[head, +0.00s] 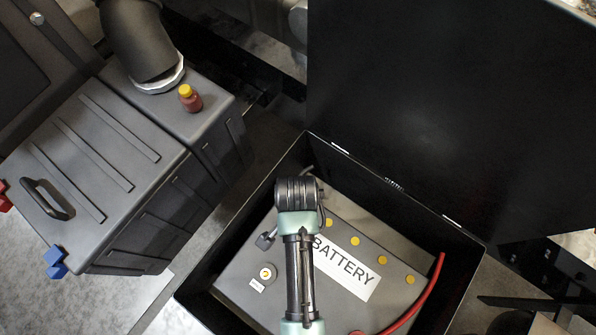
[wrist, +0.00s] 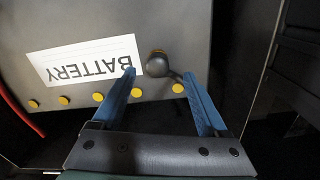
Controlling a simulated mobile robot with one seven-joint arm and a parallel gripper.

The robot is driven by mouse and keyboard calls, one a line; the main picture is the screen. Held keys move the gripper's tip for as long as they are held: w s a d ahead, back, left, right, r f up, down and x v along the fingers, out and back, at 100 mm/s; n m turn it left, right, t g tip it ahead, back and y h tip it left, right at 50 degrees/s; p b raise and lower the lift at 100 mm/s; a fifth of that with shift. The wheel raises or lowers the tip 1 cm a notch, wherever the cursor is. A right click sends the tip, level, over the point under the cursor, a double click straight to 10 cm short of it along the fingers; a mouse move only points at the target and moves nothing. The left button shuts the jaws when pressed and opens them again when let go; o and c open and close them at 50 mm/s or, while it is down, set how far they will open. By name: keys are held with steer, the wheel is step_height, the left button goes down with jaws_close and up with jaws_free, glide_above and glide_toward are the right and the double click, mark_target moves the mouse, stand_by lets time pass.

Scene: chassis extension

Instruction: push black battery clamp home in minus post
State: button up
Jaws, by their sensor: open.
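The black battery clamp (head: 265,240) is a small dark block on a black cable, left of my arm in the head view. It shows as a dark rounded shape in the wrist view (wrist: 157,66). A pale round post (head: 267,272) with a small white label stands on the battery (head: 238,293), just below the clamp in the head view; I cannot read its sign. My gripper (wrist: 158,72) is open, its blue fingers either side of the clamp in the wrist view, with visible gaps. My arm hides the fingers in the head view. The clamp's height above the battery is unclear.
The battery sits in a black box (head: 462,262) with its lid (head: 440,100) raised behind. A red cable (head: 428,295) curves along the right. Yellow caps (head: 354,241) line the battery top.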

steer(key=f, duration=0.4)
steer(key=shift+s+f, duration=0.15)
steer(key=shift+s, duration=0.1)
jaws_close()
